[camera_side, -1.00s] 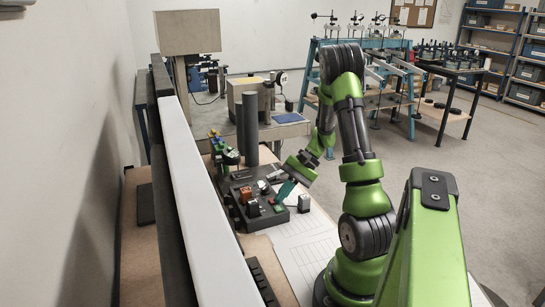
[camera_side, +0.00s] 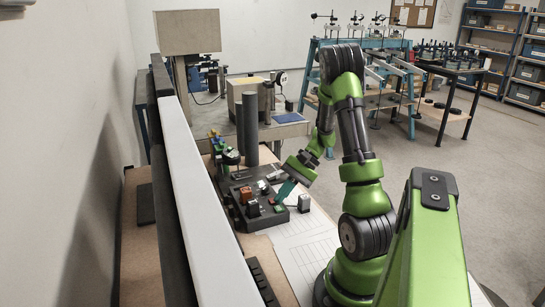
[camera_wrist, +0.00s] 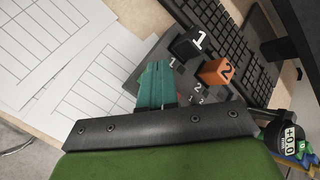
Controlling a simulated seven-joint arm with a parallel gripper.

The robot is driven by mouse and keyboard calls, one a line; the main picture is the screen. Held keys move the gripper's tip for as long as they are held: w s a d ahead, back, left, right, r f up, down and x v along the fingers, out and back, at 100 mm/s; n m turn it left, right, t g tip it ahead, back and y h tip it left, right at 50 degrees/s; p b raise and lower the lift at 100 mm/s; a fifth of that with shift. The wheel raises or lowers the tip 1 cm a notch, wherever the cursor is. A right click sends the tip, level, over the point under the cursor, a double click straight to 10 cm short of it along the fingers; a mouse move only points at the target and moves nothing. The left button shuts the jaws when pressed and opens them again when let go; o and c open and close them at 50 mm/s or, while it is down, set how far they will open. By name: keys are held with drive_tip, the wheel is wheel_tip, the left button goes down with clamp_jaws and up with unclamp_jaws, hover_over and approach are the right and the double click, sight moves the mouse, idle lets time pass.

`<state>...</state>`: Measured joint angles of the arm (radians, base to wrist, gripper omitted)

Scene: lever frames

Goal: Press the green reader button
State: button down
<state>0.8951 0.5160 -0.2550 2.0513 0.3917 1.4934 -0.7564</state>
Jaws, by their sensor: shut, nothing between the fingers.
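My gripper (camera_side: 281,198) has teal fingers pressed together, and nothing shows between them. It points down and left over the near right part of a dark grey panel (camera_side: 240,218). A small green spot, possibly the green button (camera_side: 278,208), shows just below the fingertips in the side view. I cannot tell whether they touch it. In the wrist view, the teal fingers (camera_wrist: 155,68) lie over the panel beside its printed digits. No green button can be made out there; the fingers may hide it.
A dark column (camera_side: 250,128) rises behind. Papers (camera_wrist: 60,50) lie flat beside the panel.

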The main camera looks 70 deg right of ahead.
sight(282, 207)
drive_tip(key=shift+f, duration=0.4)
drive_tip(key=shift+f, duration=0.35)
idle(0.8)
drive_tip(key=shift+r, duration=0.8)
drive_tip(key=shift+r, duration=2.5)
